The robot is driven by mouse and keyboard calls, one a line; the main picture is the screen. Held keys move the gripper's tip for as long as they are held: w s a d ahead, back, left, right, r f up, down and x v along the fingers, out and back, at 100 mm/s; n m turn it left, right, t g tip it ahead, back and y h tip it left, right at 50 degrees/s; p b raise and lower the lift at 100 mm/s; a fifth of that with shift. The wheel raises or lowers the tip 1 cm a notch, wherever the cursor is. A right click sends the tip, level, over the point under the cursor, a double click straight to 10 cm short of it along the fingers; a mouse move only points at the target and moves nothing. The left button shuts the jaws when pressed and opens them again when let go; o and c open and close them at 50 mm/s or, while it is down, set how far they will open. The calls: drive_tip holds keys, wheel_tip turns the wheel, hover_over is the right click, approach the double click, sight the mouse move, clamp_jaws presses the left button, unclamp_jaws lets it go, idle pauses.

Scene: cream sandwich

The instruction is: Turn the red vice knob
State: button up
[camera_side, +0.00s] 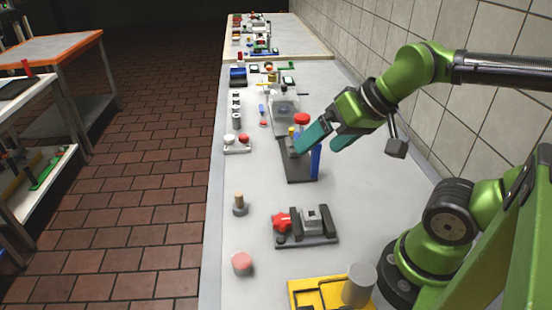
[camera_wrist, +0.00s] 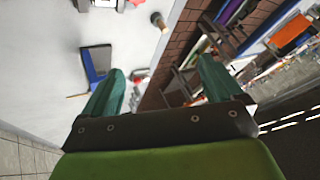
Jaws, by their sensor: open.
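A dark grey vice (camera_side: 318,238) stands on the bench in the side view, with a red star-shaped knob (camera_side: 282,221) on its left end. My gripper (camera_side: 316,147) has teal fingers and is farther back along the bench, over the dark plate with the blue upright, well apart from the vice. In the wrist view the fingers of my gripper (camera_wrist: 161,69) are spread wide with nothing between them. A dark object cut off at that view's top edge, with a bit of red beside it, may be the vice and knob.
A dark plate with a blue upright (camera_side: 315,162) is under my gripper. A tiled wall (camera_side: 400,50) runs along the right.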

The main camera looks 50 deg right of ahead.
sight(279, 220)
drive_tip(key=shift+a+f, duration=0.1)
drive_tip(key=shift+a, duration=0.15)
drive_tip(key=c, duration=0.3)
drive_tip(key=w+a+g, duration=0.1)
drive_tip(key=a+f+n+g, duration=0.1)
drive_tip(key=w+a+f+n, duration=0.1)
drive_tip(key=shift+w+a+f+g+y, duration=0.15)
drive_tip(key=shift+w+a+g+y, duration=0.15)
drive_tip(key=shift+g+y, duration=0.1)
drive_tip(key=c, duration=0.3)
drive_tip(key=w+a+f+n+g+h, duration=0.4)
drive_tip(key=w+a+n+g+h, duration=0.3)
drive_tip(key=n, duration=0.7)
drive_tip(key=shift+c, duration=0.2)
drive_tip(key=x, duration=0.5)
drive_tip(key=w+x, duration=0.1)
drive_tip(key=x, duration=0.4)
drive_tip(key=d+x, duration=0.1)
drive_tip(key=x, duration=0.5)
drive_tip(key=shift+w+f, duration=0.1)
drive_tip(key=shift+w, duration=0.2)
